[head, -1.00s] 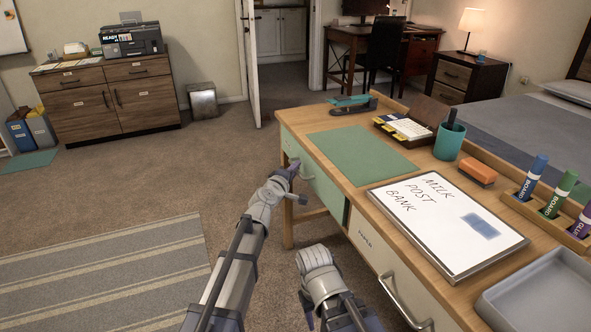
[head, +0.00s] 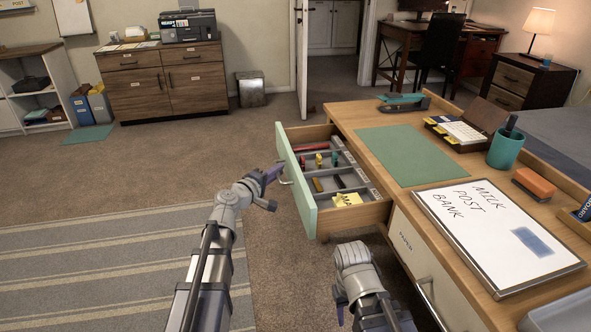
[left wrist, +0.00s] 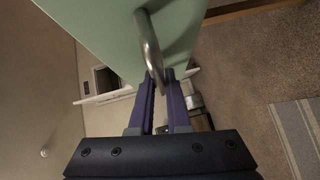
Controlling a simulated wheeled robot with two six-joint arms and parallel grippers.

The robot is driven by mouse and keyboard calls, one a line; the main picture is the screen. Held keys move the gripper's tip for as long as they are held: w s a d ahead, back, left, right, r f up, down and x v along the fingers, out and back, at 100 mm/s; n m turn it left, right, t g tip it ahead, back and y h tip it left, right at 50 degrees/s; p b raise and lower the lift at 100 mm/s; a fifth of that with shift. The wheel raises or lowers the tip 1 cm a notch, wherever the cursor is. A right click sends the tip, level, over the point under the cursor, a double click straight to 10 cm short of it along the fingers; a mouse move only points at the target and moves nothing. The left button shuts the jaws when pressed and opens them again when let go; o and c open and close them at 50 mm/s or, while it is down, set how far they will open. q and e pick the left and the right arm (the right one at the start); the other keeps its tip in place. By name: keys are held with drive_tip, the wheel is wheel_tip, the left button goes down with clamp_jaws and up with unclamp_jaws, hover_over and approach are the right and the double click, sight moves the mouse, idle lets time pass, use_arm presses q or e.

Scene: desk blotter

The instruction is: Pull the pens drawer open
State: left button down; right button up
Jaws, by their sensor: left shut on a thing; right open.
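The pens drawer (head: 297,190) has a pale green front and is pulled well out of the desk. Its inside shows grey dividers with pens, markers and a yellow note pad. My left gripper (head: 275,172) is at the outer face of the drawer front, shut on the drawer handle (left wrist: 151,45). In the left wrist view the metal bar handle meets the tips of my left gripper (left wrist: 167,80), against the green front (left wrist: 105,22). My right arm is in front of the desk; its gripper fingers do not show.
The desk top (head: 350,118) holds a green blotter (head: 404,155), a whiteboard (head: 490,235), a teal pen cup (head: 505,150) and a stapler (head: 403,102). The closed paper drawer (head: 410,260) is to the right. Open carpet lies left of the drawer, with a striped rug (head: 110,270).

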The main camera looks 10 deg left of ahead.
use_arm(q)
drive_tip(key=shift+s+a, duration=0.3)
drive_tip(key=shift+a, duration=0.4)
drive_tip(key=shift+s+a, duration=0.3)
drive_tip(key=shift+a, duration=0.35)
drive_tip(key=c, duration=0.9)
unclamp_jaws()
drive_tip(key=p+v, duration=0.1)
drive_tip(key=v, duration=0.6)
drive_tip(key=shift+s+a, duration=0.15)
drive_tip(key=shift+s, duration=0.2)
